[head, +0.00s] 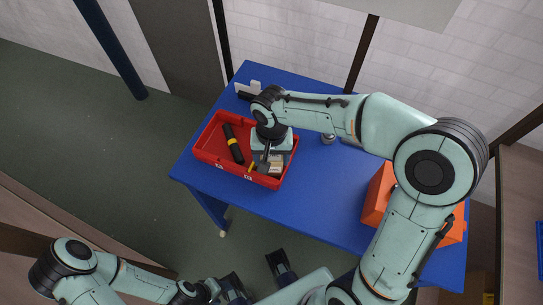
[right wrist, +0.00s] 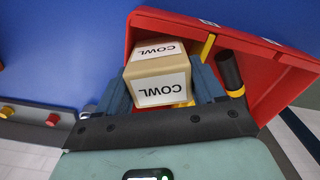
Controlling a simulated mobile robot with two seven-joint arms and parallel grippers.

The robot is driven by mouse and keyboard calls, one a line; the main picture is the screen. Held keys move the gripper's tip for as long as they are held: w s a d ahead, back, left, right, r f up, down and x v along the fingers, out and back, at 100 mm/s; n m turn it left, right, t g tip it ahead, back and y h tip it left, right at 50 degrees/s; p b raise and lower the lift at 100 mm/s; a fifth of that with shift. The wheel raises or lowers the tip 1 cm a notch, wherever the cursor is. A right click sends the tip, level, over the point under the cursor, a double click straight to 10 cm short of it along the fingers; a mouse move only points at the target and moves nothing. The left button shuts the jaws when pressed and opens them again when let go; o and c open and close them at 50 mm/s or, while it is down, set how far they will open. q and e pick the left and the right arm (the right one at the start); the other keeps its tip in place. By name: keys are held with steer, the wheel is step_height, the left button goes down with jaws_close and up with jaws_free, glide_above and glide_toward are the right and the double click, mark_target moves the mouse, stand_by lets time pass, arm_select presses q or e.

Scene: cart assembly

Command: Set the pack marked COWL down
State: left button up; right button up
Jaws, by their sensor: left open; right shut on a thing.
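The pack marked COWL (right wrist: 160,78) is a tan box with white labels, held between the fingers of my right gripper (right wrist: 165,92). I cannot tell whether the pack touches the bin floor. The bin also shows in the right wrist view (right wrist: 178,26). My left gripper (head: 259,278) is open and empty, low in the head view, off the table.
A black cylinder with yellow bands (head: 233,144) lies in the bin, left of the pack. The bin stands on a blue table (head: 310,205). An orange box (head: 376,195) is at the table's right. Small metal items (head: 328,139) stand behind. The table's middle is clear.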

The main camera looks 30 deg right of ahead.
steer(key=shift+f, duration=0.2)
steer(key=shift+s+f+b, duration=0.15)
steer(key=shift+f+b, duration=0.35)
steer(key=shift+f, duration=0.1)
steer(key=o, duration=1.1)
steer(key=shift+f, duration=0.1)
steer(key=shift+o, duration=0.2)
steer(key=shift+r, duration=0.3)
step_height(320, 180, up, 13)
steer(key=p, duration=0.3)
